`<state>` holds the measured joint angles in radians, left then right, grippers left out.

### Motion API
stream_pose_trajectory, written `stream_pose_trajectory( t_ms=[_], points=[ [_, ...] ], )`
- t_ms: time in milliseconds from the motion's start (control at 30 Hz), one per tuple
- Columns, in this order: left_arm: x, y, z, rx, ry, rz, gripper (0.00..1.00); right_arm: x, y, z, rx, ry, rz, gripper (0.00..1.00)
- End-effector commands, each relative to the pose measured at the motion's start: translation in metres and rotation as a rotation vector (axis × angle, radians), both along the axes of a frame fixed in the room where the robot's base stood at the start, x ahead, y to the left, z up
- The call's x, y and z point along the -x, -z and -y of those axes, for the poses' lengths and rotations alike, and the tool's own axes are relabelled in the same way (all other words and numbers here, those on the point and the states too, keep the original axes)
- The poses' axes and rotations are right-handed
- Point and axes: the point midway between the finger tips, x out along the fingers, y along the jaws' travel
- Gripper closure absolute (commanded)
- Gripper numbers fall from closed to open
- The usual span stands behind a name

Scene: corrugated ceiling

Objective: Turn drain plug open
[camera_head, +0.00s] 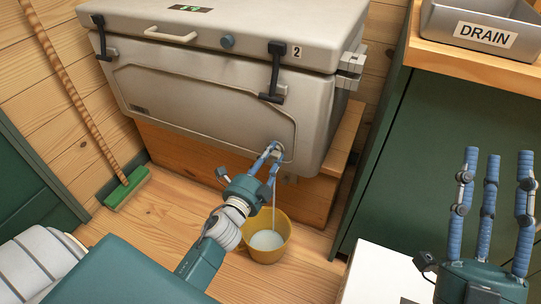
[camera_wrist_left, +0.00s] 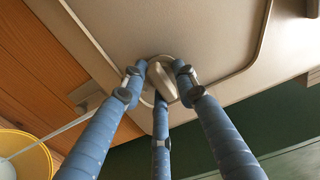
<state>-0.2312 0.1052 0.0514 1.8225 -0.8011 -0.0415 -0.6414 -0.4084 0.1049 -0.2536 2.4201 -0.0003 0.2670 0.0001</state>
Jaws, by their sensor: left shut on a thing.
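The drain plug (camera_wrist_left: 164,78) is a pale grip inside a round ring, low on the front of the grey cooler (camera_head: 200,85). My left gripper (camera_head: 271,152) reaches up to it, its three blue fingers closed around the plug, as the left wrist view shows. In the head view the fingers mostly hide the plug. A thin pale stream (camera_head: 274,195) falls beside the fingers into a yellow bucket (camera_head: 263,257) on the floor, which holds pale liquid. My right gripper (camera_head: 494,185) is at the lower right, its fingers spread upright and empty.
A grey tray labelled DRAIN (camera_head: 484,38) sits on the wooden-topped green cabinet at right. The cooler rests on a wooden stand (camera_head: 185,150). A broom (camera_head: 127,188) leans at left. Wooden floor is clear between broom and bucket.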

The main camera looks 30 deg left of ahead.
Motion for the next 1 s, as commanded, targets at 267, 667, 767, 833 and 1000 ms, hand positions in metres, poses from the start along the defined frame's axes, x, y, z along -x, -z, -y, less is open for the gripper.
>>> stream_pose_trajectory(
  t_ms=[267, 667, 767, 833, 1000],
  points=[
    [-0.001, -0.004, 0.002, 0.004, 0.005, 0.008, 0.55, 0.0, 0.0, 0.0, 0.0, 0.0, 0.0, 0.6],
    [0.026, 0.0, 0.002, 0.004, 0.001, 0.001, 0.55, 0.0, 0.0, 0.0, 0.0, -0.001, 0.0, 0.6],
    [0.048, 0.0, 0.004, 0.004, 0.001, 0.0, 0.55, 0.0, 0.0, 0.0, 0.0, -0.001, 0.0, 0.6],
    [0.063, -0.001, 0.004, 0.004, 0.0, 0.0, 0.55, 0.0, 0.0, 0.0, 0.0, -0.001, 0.0, 0.6],
    [0.096, -0.001, 0.007, 0.005, 0.001, 0.002, 0.55, 0.0, 0.0, 0.0, -0.001, -0.001, 0.001, 0.6]
  ],
)
